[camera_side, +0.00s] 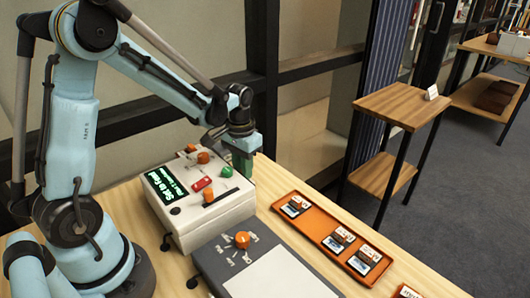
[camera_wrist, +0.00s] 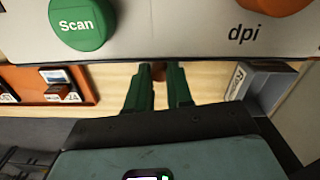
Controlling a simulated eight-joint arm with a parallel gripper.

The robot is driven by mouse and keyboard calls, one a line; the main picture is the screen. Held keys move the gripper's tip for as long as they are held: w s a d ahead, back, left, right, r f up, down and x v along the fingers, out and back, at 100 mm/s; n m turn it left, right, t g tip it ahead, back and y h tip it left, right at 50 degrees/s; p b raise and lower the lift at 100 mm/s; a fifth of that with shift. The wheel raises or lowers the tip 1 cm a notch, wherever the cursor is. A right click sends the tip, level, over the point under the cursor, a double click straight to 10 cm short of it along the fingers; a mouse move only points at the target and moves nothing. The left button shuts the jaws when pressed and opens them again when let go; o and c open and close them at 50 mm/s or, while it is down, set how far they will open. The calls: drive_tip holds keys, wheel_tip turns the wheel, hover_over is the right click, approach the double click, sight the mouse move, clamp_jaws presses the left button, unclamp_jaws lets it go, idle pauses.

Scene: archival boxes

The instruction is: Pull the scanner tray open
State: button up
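The scanner (camera_side: 205,190) is a white box on the wooden table, with a green-lit display, orange knobs, a red switch and a green button. The wrist view shows its green Scan button (camera_wrist: 78,22) and the dpi lettering. My gripper (camera_side: 243,165) points down at the scanner's far right side in the side view. In the wrist view my gripper's green fingers (camera_wrist: 158,82) have a narrow gap, with a small brown knob (camera_wrist: 158,72) at their tips. Whether they grip it is unclear. I cannot make out the scanner tray itself.
A grey flat unit (camera_side: 225,258) with an orange knob and a white panel stands in front of the scanner. An orange tray (camera_side: 318,222) holding several cartridges lies to the right. A grey labelled bin (camera_wrist: 270,88) is right of the fingers in the wrist view.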

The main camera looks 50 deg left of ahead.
clamp_jaws()
drive_tip(key=w, duration=0.9)
drive_tip(key=o, duration=0.7)
unclamp_jaws()
wheel_tip(320, 180, up, 12)
drive_tip(key=shift+r, duration=0.1)
drive_tip(key=shift+s, duration=0.1)
